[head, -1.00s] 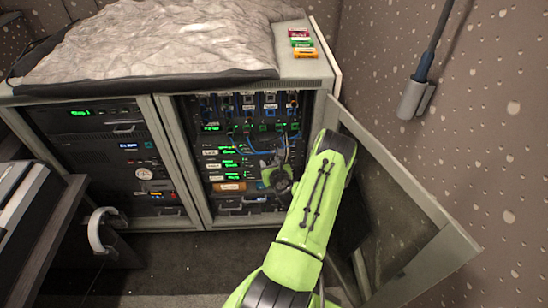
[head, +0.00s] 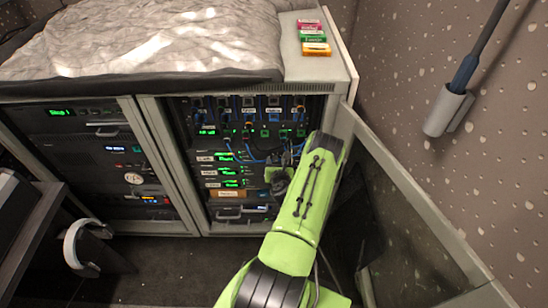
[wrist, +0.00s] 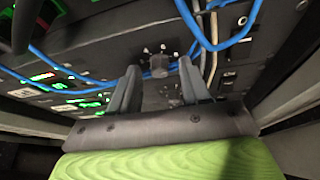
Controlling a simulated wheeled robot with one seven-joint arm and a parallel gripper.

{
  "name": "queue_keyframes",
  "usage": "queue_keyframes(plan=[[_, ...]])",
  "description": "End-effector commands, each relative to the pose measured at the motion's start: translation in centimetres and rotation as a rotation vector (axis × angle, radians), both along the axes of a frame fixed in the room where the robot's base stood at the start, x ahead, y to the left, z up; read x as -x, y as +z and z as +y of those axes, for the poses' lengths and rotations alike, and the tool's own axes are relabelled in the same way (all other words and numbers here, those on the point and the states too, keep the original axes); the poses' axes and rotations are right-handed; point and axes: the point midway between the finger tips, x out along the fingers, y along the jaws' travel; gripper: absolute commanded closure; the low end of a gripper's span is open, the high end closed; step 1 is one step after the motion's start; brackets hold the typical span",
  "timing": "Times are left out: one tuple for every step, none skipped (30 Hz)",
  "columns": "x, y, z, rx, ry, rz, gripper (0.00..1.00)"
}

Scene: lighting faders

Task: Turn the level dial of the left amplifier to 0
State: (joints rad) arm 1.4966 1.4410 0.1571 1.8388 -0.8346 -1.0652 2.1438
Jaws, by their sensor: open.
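My gripper (head: 278,178) reaches into the open right-hand bay of the equipment cabinet in the head view. In the wrist view its two dark fingers (wrist: 159,70) are apart, one on each side of a small dark round dial (wrist: 158,63) on a black panel. White marks sit around the dial. The dial appears between or just beyond the fingertips; I cannot tell whether they touch it. The dial's setting is not readable, and the frames do not show clearly which amplifier it belongs to. In the head view my gripper and arm hide the dial.
Blue cables (wrist: 215,42) hang across the panel close to the fingers. Green-lit displays (head: 228,170) lie left of the gripper. The open cabinet door (head: 400,185) stands right of my arm. The left bay (head: 90,160) is closed. A grey blanket (head: 150,40) covers the top.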

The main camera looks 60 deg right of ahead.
Motion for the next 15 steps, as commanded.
queue_keyframes(plan=[[0.02, -0.04, 0.0, 0.0, -0.001, 0.0, 0.53], [0.01, -0.02, -0.01, 0.0, -0.001, 0.0, 0.53], [0.02, 0.0, -0.01, 0.0, -0.001, 0.0, 0.53], [0.02, 0.01, -0.01, 0.0, -0.001, 0.0, 0.53], [0.02, 0.02, -0.01, 0.0, -0.001, 0.0, 0.53], [0.02, 0.03, -0.01, 0.0, -0.001, 0.0, 0.53], [0.02, 0.03, -0.01, 0.0, -0.001, 0.0, 0.56], [0.02, 0.03, -0.01, 0.001, -0.001, 0.001, 0.61], [0.01, 0.04, -0.01, 0.001, -0.001, 0.001, 0.67], [0.01, 0.04, -0.01, 0.0, 0.0, 0.001, 0.72], [0.01, 0.04, -0.01, 0.0, 0.0, 0.001, 0.76], [0.01, 0.04, -0.01, 0.0, 0.0, 0.001, 0.82], [0.01, 0.04, -0.01, 0.0, 0.0, 0.001, 0.87], [0.01, 0.04, -0.01, 0.0, 0.0, 0.001, 0.92], [0.01, 0.05, -0.02, 0.0, 0.0, 0.001, 0.98]])
